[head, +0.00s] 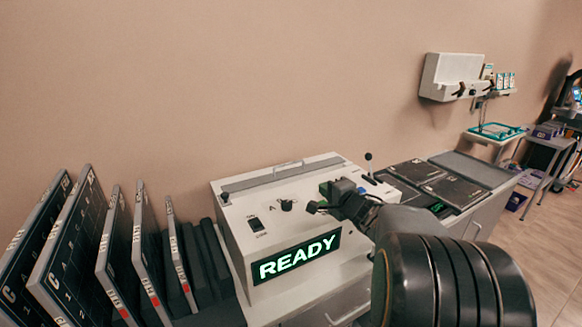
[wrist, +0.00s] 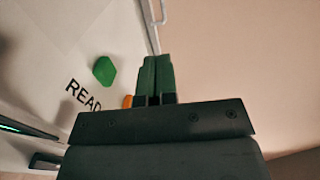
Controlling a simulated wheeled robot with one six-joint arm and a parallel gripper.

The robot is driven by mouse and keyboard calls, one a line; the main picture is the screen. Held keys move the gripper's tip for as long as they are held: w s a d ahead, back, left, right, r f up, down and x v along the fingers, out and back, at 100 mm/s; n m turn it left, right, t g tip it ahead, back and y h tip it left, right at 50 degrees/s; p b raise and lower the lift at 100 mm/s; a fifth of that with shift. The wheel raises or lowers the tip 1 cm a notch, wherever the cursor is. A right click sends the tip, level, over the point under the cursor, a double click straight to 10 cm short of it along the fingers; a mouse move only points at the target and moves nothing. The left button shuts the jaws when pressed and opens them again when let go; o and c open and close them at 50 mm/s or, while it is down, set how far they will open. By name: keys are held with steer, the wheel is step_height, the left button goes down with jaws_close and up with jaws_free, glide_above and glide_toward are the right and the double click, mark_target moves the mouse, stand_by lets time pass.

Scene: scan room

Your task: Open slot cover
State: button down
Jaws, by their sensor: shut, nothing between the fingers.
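The white machine (head: 265,222) has a lit READY display (head: 296,258) on its front. A long grey strip (head: 270,177), which looks like the slot cover, runs along the back of its top and lies flat. A thin pale handle (head: 288,165) stands behind or on it; a similar handle shows at the top of the wrist view (wrist: 153,12). My gripper (head: 318,207) is over the right part of the machine's top, in front of the strip and apart from the handle. In the wrist view its fingers (wrist: 157,80) are together and empty.
A green button (wrist: 104,70) and printed letters show beside my fingers. A knob (head: 286,205) and switch (head: 256,225) sit on the top. A black-knobbed lever (head: 369,157) stands at the right. Upright cassettes (head: 120,250) fill the left; dark plates (head: 453,190) lie right.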

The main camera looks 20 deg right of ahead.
steer(key=b, duration=0.3)
glide_toward(290, 172)
steer(key=w+a+r, duration=0.1)
steer(key=w+r, duration=0.1)
steer(key=w, duration=0.4)
steer(key=shift+w+a+r, duration=0.25)
steer(key=shift+r, duration=0.1)
